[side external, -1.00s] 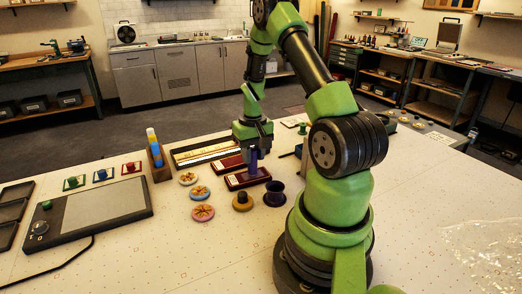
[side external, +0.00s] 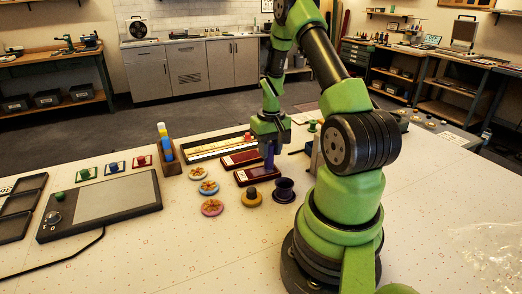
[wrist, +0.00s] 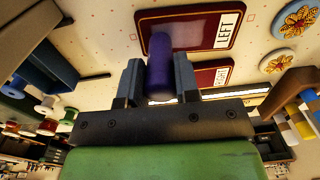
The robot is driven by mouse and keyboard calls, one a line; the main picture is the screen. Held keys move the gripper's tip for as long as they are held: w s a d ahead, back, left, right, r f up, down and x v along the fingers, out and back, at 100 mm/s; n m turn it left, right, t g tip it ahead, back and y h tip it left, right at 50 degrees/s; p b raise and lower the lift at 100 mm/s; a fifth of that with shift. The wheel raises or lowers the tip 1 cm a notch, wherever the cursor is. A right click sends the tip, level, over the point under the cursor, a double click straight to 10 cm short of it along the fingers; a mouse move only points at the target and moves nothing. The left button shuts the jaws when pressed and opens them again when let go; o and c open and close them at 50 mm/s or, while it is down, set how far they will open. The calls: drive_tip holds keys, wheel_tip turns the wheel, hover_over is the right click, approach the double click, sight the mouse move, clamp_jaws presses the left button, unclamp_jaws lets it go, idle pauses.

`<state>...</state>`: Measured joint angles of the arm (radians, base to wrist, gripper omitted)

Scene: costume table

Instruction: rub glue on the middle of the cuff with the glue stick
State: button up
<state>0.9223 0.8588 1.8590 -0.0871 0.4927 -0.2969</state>
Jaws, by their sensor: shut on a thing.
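My gripper (side external: 269,146) is shut on a purple glue stick (side external: 269,158), held upright. The stick also shows in the wrist view (wrist: 159,70). It is over the nearer dark red cuff (side external: 250,179), which carries a white LEFT label in the wrist view (wrist: 195,43). The stick's lower end is at or just above the cuff, toward the end away from the label. I cannot tell whether it touches, and no glue mark shows. A second dark red cuff (side external: 240,158), labelled RIGHT in the wrist view (wrist: 208,77), lies behind.
Flower-patterned discs (side external: 208,188) lie to the left. A wooden block with coloured sticks (side external: 167,157) stands behind them. A flat grey pad (side external: 110,202) is further left.

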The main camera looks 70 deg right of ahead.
drive_tip(key=shift+s+d, duration=0.55)
drive_tip(key=shift+s, duration=0.1)
wheel_tip(320, 180, up, 8)
drive_tip(key=shift+w+a, duration=0.1)
drive_tip(key=w+a+r+n, duration=0.1)
drive_tip(key=w+a+n, duration=0.2)
drive_tip(key=a, duration=0.5)
drive_tip(key=w+a+r+n, duration=0.1)
drive_tip(key=w+a+n, duration=0.2)
drive_tip(key=a, duration=0.6)
drive_tip(key=w+a+r+n, duration=0.2)
drive_tip(key=w+a+n, duration=0.1)
drive_tip(key=a, duration=0.6)
